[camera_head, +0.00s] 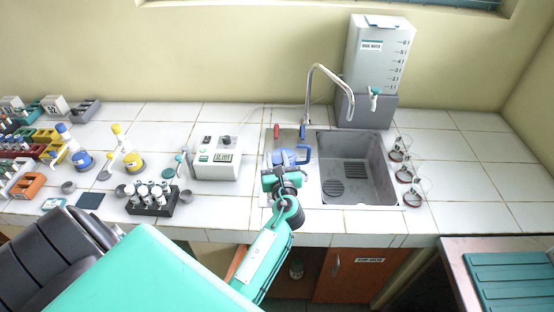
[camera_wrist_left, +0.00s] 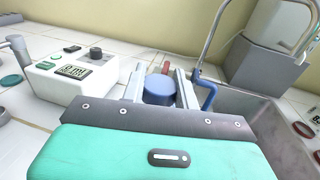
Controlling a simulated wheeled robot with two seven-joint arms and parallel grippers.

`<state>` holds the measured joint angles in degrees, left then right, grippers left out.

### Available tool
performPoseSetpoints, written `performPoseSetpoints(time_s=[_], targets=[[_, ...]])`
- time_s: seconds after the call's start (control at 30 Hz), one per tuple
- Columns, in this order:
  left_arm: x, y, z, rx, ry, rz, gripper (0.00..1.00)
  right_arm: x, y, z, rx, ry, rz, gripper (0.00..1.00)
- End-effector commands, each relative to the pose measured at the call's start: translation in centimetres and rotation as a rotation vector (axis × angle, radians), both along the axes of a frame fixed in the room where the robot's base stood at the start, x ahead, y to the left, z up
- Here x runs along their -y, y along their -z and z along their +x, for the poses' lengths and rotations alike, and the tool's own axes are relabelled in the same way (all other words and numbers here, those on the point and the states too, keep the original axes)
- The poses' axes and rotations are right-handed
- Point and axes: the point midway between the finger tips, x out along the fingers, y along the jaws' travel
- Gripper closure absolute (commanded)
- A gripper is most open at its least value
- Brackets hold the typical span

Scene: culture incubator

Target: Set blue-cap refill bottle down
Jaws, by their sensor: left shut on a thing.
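My left gripper (camera_head: 284,178) reaches over the front left part of the sink. In the left wrist view its two fingers (camera_wrist_left: 160,90) are shut on the blue-cap refill bottle, whose round blue cap (camera_wrist_left: 159,88) shows between them. In the head view the blue cap (camera_head: 284,157) shows just beyond the gripper. The bottle's body is mostly hidden by the gripper, so I cannot tell whether its base touches the surface below. My right gripper is not in view.
The sink basin (camera_head: 382,150) lies to the right, under a curved faucet (camera_head: 330,72). A white device with a display (camera_head: 217,160) stands close on the left. A black vial rack (camera_head: 152,205) is further left.

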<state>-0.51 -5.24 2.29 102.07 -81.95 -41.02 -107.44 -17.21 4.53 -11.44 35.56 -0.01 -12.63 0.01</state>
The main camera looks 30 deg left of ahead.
Motion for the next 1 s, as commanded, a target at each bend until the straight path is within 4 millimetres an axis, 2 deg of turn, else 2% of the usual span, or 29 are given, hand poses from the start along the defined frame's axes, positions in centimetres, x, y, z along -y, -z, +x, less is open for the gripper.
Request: performPoseSetpoints(time_s=[0.27, 0.3, 0.4, 0.73, 0.87, 1.0], targets=[[0.0, 0.2, 0.0, 0.001, 0.0, 0.001, 1.0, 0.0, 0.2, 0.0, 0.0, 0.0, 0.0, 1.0], [0.0, 0.2, 0.0, -0.001, 0.0, 0.001, 0.64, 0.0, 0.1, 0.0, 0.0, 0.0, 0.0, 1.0], [0.0, 0.2, 0.0, 0.0, 0.0, 0.0, 0.48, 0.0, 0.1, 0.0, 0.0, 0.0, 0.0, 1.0], [0.0, -0.3, 0.0, 0.001, 0.0, -0.001, 0.48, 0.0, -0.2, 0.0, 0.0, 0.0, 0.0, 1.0], [1.2, 0.0, -1.2, -0.003, 0.0, -0.001, 0.48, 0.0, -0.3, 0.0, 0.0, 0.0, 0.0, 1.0], [3.2, 0.0, -3.4, -0.002, 0.001, -0.002, 0.48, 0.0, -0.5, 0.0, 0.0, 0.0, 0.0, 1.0]])
